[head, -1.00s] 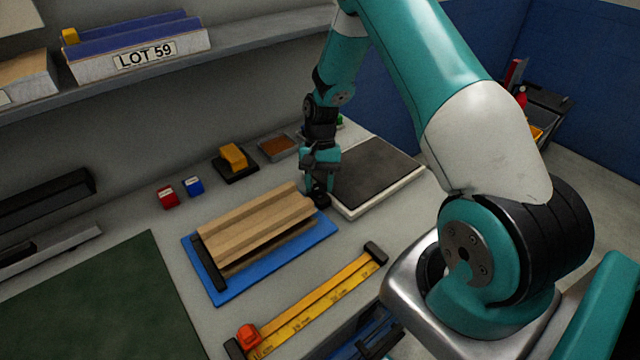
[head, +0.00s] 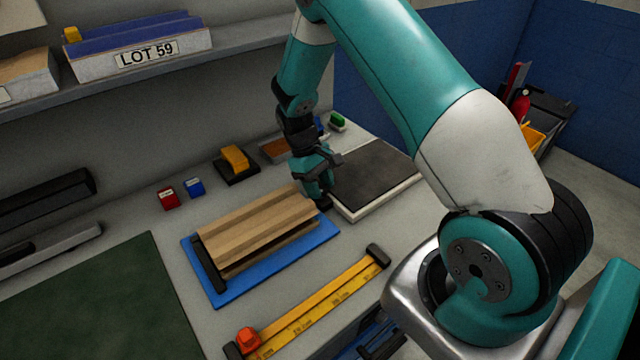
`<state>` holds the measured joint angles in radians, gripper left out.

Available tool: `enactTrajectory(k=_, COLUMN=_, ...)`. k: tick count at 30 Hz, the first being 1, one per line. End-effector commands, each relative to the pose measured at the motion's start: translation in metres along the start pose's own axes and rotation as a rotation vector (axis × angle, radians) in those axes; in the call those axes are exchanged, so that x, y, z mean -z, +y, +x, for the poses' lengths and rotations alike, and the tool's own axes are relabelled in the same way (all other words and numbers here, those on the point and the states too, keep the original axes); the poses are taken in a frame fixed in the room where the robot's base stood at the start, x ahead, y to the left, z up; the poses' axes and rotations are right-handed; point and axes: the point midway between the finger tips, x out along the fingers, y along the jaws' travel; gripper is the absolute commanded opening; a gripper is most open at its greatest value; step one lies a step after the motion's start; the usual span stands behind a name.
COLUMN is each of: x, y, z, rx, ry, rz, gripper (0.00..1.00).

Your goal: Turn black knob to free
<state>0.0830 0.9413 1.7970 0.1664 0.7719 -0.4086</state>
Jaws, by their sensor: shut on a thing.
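A blue base plate (head: 222,296) carries a stack of light wooden strips (head: 258,228), with a black end bar (head: 209,264) at its left end. The black knob (head: 324,203) is at the stack's right end, mostly hidden by my gripper. My gripper (head: 319,196) reaches down there, tilted, and is shut on the knob. Its fingertips are small and dark in this view, so the exact grip and the knob's marks cannot be made out.
A dark-topped pale slab (head: 370,178) lies close right of my gripper. A yellow ruler (head: 320,300) with an orange slider (head: 247,338) lies in front. Red (head: 168,198) and blue (head: 194,187) blocks and a yellow block on a black base (head: 235,158) stand behind.

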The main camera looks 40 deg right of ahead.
Motion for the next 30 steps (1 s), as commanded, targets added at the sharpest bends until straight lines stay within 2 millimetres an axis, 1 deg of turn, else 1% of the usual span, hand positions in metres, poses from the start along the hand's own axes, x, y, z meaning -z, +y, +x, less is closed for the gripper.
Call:
enactTrajectory(k=6, x=-0.0005, y=-0.0008, z=-0.0007, rx=-0.071, ry=0.0, rz=-0.166, gripper=0.18)
enactTrajectory(k=15, x=-0.0007, y=-0.0011, z=-0.0003, rx=-0.134, ry=0.0, rz=-0.319, gripper=0.18)
enactTrajectory(k=21, x=-0.0007, y=-0.0009, z=0.0001, rx=-0.154, ry=0.001, rz=-0.366, gripper=0.18)
enactTrajectory(k=30, x=-0.0007, y=-0.0007, z=0.0004, rx=-0.16, ry=0.0, rz=-0.381, gripper=0.18)
